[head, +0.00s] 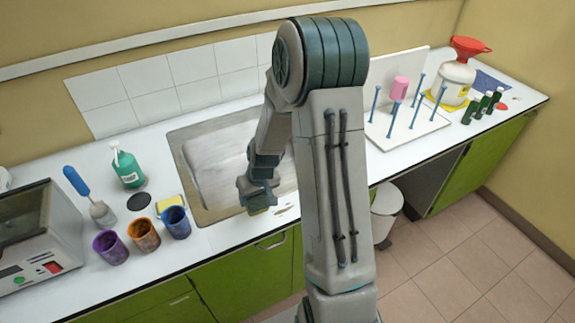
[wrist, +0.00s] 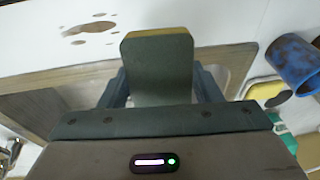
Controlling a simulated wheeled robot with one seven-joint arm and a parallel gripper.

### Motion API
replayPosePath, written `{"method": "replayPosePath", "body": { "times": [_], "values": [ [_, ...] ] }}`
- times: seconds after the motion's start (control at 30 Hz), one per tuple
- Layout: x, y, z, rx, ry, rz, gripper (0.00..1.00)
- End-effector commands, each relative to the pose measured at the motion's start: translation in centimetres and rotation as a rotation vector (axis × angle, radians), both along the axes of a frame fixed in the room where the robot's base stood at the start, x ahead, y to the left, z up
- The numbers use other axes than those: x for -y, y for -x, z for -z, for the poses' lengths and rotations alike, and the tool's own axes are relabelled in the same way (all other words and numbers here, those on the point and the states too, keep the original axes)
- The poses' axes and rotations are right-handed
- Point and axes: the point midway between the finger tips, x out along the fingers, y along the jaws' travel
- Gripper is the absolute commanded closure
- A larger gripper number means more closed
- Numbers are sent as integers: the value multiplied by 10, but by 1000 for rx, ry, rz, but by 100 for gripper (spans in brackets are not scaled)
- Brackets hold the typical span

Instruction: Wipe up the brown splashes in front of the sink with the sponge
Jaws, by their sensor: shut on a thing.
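My gripper (head: 258,190) is shut on the sponge (head: 259,209), above the front edge of the sink. In the wrist view, the sponge (wrist: 157,72) shows a dark grey-green broad face and a thin yellow edge, held between the two fingers. The brown splashes (wrist: 92,28) lie on the white counter in front of the sink, to the left of the sponge in the wrist view. In the head view, the splashes (head: 284,209) are just right of the sponge, partly hidden by my arm. I cannot tell whether the sponge touches the counter.
The sink (head: 200,210) is behind the splashes. A blue cup (head: 176,223), an orange-brown cup (head: 144,236) and a purple cup (head: 110,247) stand to the left. A peg rack (head: 408,128) stands right.

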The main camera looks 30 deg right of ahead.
Motion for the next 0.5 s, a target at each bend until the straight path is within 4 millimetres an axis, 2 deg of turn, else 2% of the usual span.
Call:
{"method": "replayPosePath", "body": {
  "times": [0.03,0.2,0.3,0.4,0.5],
  "values": [
    [16,-3,-6,-16,15,0,60],
    [69,3,-31,-114,67,-13,60],
    [94,10,-45,-164,92,-12,60],
    [108,15,-55,-199,107,-12,60],
    [114,18,-57,-217,115,-14,60]
  ]
}}
